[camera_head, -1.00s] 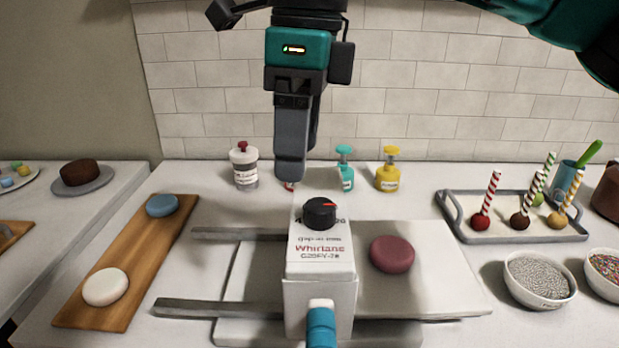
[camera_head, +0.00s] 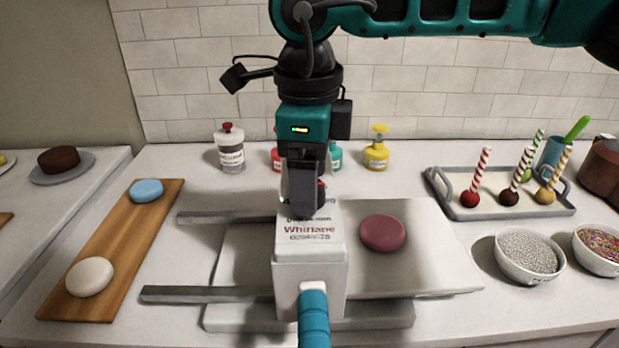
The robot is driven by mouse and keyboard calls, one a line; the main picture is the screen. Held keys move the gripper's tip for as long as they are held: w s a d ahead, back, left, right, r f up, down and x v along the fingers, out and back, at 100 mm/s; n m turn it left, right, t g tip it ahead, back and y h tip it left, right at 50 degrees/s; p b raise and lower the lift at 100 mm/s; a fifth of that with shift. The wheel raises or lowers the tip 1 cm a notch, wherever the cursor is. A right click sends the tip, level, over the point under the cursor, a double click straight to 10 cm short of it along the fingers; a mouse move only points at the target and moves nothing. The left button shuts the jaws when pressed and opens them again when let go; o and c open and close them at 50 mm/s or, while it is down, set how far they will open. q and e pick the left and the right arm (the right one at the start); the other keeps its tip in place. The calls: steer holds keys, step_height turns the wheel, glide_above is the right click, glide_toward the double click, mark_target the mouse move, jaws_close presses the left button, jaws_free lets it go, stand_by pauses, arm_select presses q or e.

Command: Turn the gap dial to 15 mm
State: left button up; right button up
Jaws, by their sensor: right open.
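The gap dial is on top of the white machine housing (camera_head: 310,270) marked "Whirlans". The black dial is now hidden behind my right gripper (camera_head: 303,210), which comes down from above over the top of the housing. The gripper's jaws are open; I cannot tell whether its fingers touch the dial. The dial's scale is mostly covered and its setting cannot be read. A teal handle (camera_head: 314,320) sticks out of the housing's front toward me. My left gripper is out of view.
A dark red disc (camera_head: 383,233) lies on the machine's pale plate right of the housing. Two grey rails (camera_head: 210,294) stick out to the left. A wooden board (camera_head: 112,253) is left, a cake-pop tray (camera_head: 434,188) right. Bottles, including a yellow one (camera_head: 376,152), stand behind.

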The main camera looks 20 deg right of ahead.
steer(key=shift+f, duration=0.4)
steer(key=shift+c, duration=0.3)
steer(key=c, duration=1)
